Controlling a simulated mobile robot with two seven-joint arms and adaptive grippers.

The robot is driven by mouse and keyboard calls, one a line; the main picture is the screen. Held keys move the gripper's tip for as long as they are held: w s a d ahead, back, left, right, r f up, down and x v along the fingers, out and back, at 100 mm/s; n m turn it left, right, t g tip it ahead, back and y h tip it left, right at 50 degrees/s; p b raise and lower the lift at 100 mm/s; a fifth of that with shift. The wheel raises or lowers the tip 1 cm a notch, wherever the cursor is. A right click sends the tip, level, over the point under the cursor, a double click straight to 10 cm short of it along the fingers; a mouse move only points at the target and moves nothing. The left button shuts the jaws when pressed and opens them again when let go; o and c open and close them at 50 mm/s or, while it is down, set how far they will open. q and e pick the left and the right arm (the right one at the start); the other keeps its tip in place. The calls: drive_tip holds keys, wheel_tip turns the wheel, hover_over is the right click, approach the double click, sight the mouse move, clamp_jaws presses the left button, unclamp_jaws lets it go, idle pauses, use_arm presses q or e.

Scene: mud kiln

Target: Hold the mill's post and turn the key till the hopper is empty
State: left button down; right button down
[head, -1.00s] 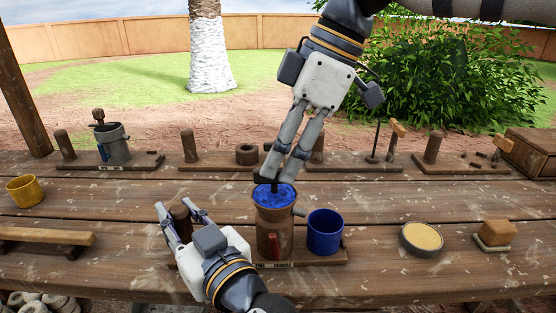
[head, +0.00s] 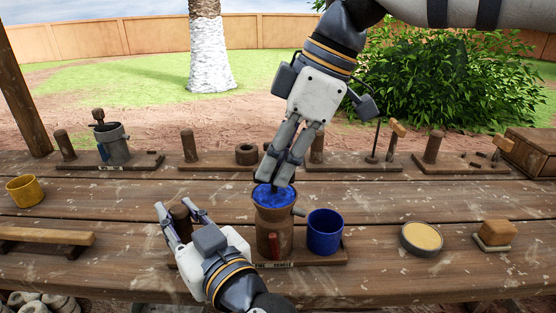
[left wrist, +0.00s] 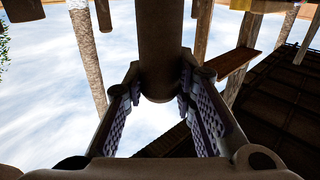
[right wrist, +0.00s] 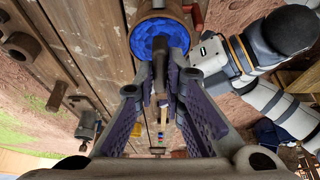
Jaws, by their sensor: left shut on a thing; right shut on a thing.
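The brown mill (head: 272,232) stands on a wooden base, and its hopper (head: 274,198) holds blue material. In the right wrist view the blue filling (right wrist: 150,45) shows inside the round rim. My right gripper (head: 270,180) points down over the hopper, shut on the dark key (right wrist: 160,68); the key is mostly hidden by the fingers in the head view. My left gripper (head: 178,207) is shut on the brown post (head: 181,216) left of the mill. The post also stands between the fingers in the left wrist view (left wrist: 163,45).
A blue cup (head: 325,232) stands right of the mill. A tin with yellow contents (head: 421,239) and a block (head: 497,233) lie further right. A yellow mug (head: 25,191) is at the far left. Several wooden stands line the table's back.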

drive_tip(key=m+t, duration=0.1)
drive_tip(key=m, duration=0.2)
drive_tip(key=m+t, duration=0.1)
drive_tip(key=m, duration=0.2)
drive_tip(key=shift+s+a+h, duration=0.1)
drive_tip(key=shift+s+h, duration=0.1)
drive_tip(key=shift+h, duration=0.2)
drive_tip(key=m+t+h, duration=0.1)
drive_tip(key=m, duration=0.2)
drive_tip(key=m+h, duration=0.1)
drive_tip(key=m, duration=0.2)
drive_tip(key=shift+a+m+t, duration=0.1)
drive_tip(key=shift+m+t, duration=0.3)
drive_tip(key=m+h, duration=0.1)
drive_tip(key=m, duration=0.2)
drive_tip(key=m+h, duration=0.1)
drive_tip(key=m, duration=0.2)
drive_tip(key=shift+a, duration=0.2)
drive_tip(key=m+h, duration=0.1)
drive_tip(key=m, duration=0.2)
drive_tip(key=m+h, duration=0.1)
drive_tip(key=m, duration=0.3)
drive_tip(key=shift+a+g+h, duration=0.1)
drive_tip(key=shift+g+h, duration=0.3)
drive_tip(key=c, duration=1.7)
unclamp_jaws()
drive_tip(key=shift+o, duration=0.2)
drive_tip(key=v, duration=1.2)
